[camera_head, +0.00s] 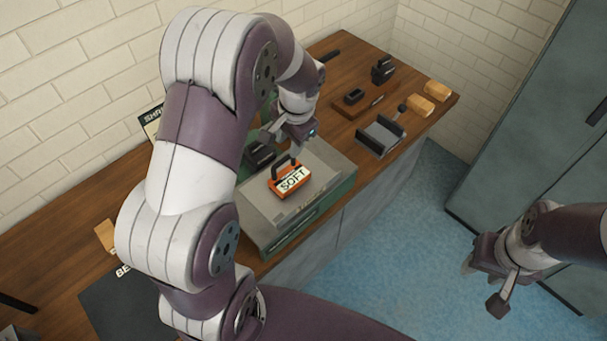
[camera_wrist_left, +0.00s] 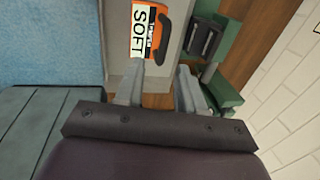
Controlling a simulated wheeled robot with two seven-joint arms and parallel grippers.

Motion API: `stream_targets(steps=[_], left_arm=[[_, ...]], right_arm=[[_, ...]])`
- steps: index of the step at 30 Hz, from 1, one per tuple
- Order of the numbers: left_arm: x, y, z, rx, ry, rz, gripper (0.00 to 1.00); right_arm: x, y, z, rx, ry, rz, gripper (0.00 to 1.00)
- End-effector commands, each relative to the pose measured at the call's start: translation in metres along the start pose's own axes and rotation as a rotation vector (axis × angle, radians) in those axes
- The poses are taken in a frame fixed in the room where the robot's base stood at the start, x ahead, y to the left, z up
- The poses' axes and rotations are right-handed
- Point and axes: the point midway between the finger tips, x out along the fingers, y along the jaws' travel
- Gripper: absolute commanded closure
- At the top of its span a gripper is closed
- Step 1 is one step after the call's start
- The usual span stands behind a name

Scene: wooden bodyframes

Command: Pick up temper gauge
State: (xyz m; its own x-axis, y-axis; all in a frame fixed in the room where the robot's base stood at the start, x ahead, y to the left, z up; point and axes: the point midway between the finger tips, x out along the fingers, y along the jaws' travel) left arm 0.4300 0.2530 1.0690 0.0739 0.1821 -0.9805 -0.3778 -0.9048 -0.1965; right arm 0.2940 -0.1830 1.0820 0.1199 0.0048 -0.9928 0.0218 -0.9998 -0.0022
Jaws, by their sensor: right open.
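The temper gauge (camera_head: 290,178) is an orange block with a black handle and a white label reading SOFT. It sits on the flat grey top of a green-sided case (camera_head: 325,162) on the wooden bench. My left gripper (camera_head: 302,140) is above and behind it in the head view. In the left wrist view the gauge (camera_wrist_left: 146,32) lies beyond the fingertips of my left gripper (camera_wrist_left: 160,72), which are apart with nothing between them. My right gripper (camera_head: 482,285) is open and empty over the blue floor, away from the bench.
A dark grey holder (camera_head: 380,137), a wooden board (camera_head: 364,100) with a black piece, and wooden-handled tools (camera_head: 422,98) lie on the bench at the back right. A dark mat (camera_head: 120,305) lies at the front left. A grey-green cabinet (camera_head: 530,130) stands at the right.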

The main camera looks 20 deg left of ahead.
Motion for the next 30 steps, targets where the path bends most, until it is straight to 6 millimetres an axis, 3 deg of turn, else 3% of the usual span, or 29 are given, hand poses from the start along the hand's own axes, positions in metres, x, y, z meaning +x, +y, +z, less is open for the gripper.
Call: stream_targets(steps=[3, 8, 15, 23, 24, 27, 30], left_arm=[[0.024, 0.000, 0.000, -0.001, -0.002, 0.002, 0.61], [0.043, -0.001, 0.000, -0.003, 0.001, 0.002, 0.61], [0.085, -0.004, 0.003, -0.002, 0.001, 0.002, 0.61], [0.093, -0.004, 0.003, -0.004, 0.005, 0.001, 0.61], [0.093, -0.004, 0.003, -0.004, 0.005, 0.001, 0.68], [0.093, -0.004, 0.003, -0.004, 0.005, 0.001, 1.00], [0.092, -0.004, 0.003, -0.004, 0.005, 0.001, 1.00]], right_arm=[[-0.005, 0.000, -0.001, 0.000, 0.000, 0.000, 0.57], [-0.008, 0.000, -0.001, 0.000, 0.000, 0.000, 0.57], [-0.019, 0.000, -0.002, 0.000, 0.000, 0.000, 0.57], [-0.018, 0.000, -0.002, 0.000, 0.000, 0.000, 0.57], [-0.018, 0.000, -0.002, 0.000, 0.000, 0.000, 0.57], [-0.018, 0.000, -0.002, 0.000, 0.000, 0.000, 0.57], [-0.018, 0.000, -0.002, 0.000, 0.000, 0.000, 0.57]])
